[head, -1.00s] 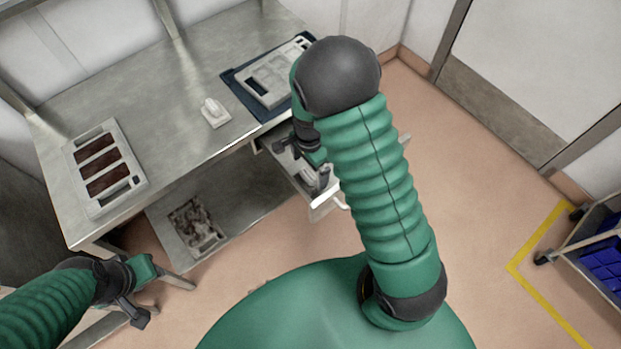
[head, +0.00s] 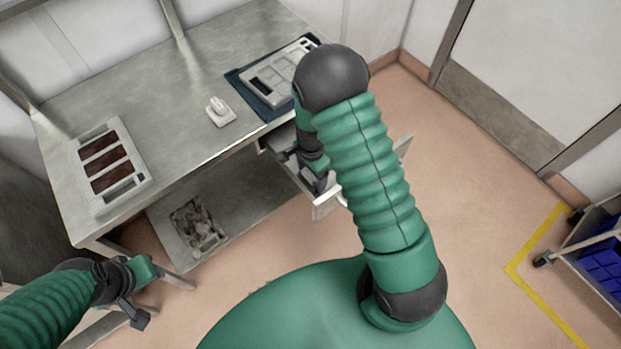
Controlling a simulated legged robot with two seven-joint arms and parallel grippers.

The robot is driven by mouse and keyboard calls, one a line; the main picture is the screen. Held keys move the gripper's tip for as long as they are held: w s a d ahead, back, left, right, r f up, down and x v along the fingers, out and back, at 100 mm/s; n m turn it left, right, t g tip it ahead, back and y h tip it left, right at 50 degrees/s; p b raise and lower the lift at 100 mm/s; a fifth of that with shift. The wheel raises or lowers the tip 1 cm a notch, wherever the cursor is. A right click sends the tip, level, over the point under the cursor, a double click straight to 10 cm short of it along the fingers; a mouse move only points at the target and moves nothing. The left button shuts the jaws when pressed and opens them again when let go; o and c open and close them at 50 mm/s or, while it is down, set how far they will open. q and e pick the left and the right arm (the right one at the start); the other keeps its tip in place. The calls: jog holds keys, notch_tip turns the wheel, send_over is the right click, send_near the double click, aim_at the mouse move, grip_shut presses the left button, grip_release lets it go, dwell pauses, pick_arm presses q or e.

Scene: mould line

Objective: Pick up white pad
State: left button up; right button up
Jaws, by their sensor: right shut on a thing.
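My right gripper (head: 304,168) is down in the open drawer (head: 325,205) under the table's right end. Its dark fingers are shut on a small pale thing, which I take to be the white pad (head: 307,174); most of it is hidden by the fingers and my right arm. My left gripper (head: 139,302) hangs at the lower left, in front of the table and away from the drawer. Its fingers are seen at an angle that does not show whether they are apart.
On the metal table (head: 185,75) are a grey mould with brown fillings (head: 84,165), a white handled tool (head: 220,111) and a pale mould on a dark blue mat (head: 243,87). A lower shelf (head: 235,205) holds a stained tray (head: 197,228). Blue bins (head: 605,265) stand at the right.

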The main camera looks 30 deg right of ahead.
jog(key=shift+s+a+f, duration=0.1)
jog(key=shift+c, duration=1.3)
jog(key=shift+r, duration=0.35)
notch_tip(320, 180, up, 10)
jog(key=shift+a+f+p, duration=0.1)
jog(key=shift+f+p, duration=0.15)
jog(key=shift+p, duration=0.1)
pick_arm(q)
jog(key=shift+d+r, duration=0.1)
jog(key=shift+r, duration=0.3)
